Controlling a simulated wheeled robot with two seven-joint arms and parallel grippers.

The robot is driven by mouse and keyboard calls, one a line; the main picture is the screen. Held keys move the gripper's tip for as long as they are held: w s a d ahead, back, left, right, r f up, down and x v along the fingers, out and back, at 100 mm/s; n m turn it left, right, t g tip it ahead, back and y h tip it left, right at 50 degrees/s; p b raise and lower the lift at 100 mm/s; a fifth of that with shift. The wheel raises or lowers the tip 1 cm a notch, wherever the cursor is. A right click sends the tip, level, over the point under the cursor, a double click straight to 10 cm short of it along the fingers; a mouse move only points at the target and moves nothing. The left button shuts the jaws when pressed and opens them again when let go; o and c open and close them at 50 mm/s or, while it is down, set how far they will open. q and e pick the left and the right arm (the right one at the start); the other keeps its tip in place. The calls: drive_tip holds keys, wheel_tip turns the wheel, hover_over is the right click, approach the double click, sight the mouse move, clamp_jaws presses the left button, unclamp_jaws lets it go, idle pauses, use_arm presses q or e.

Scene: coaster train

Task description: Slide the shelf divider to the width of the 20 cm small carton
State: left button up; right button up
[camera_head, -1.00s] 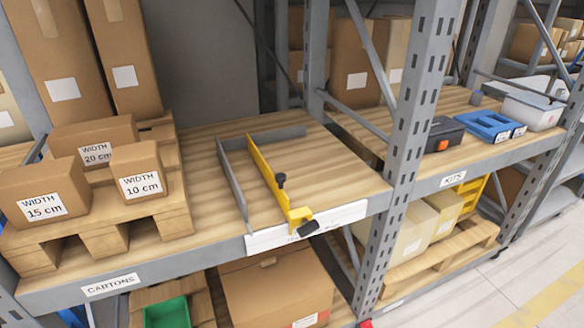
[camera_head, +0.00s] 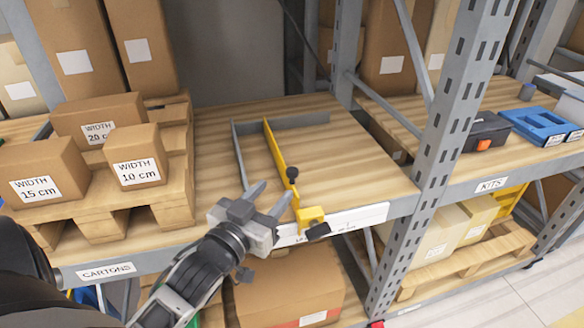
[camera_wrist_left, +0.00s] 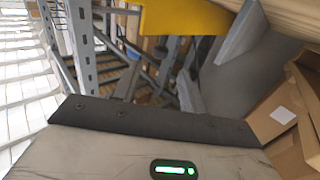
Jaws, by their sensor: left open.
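The yellow shelf divider (camera_head: 278,154) stands upright on the wooden shelf, with a black knob (camera_head: 291,173) and a yellow foot (camera_head: 309,214) at the shelf's front edge. A narrow gap separates it from a grey side plate (camera_head: 238,158) on its left. The 20 cm carton (camera_head: 83,109) sits behind the 10 cm and 15 cm cartons on a pallet. My left gripper (camera_head: 272,196) is open and empty at the front edge, just left of the divider's foot. Contact with the divider cannot be told. Yellow, likely the divider, shows in the left wrist view (camera_wrist_left: 186,16).
The 10 cm carton (camera_head: 137,156) and 15 cm carton (camera_head: 43,169) stand on the pallet (camera_head: 165,196). A white scale strip (camera_head: 360,216) runs along the front edge. The shelf right of the divider is clear up to a grey upright (camera_head: 448,150).

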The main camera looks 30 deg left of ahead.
sight(289, 175)
use_arm(q)
drive_tip(key=w, duration=0.8)
drive_tip(key=shift+w+a+p, duration=0.25)
drive_tip(key=shift+a+p, duration=0.1)
drive_tip(key=shift+p, duration=0.05)
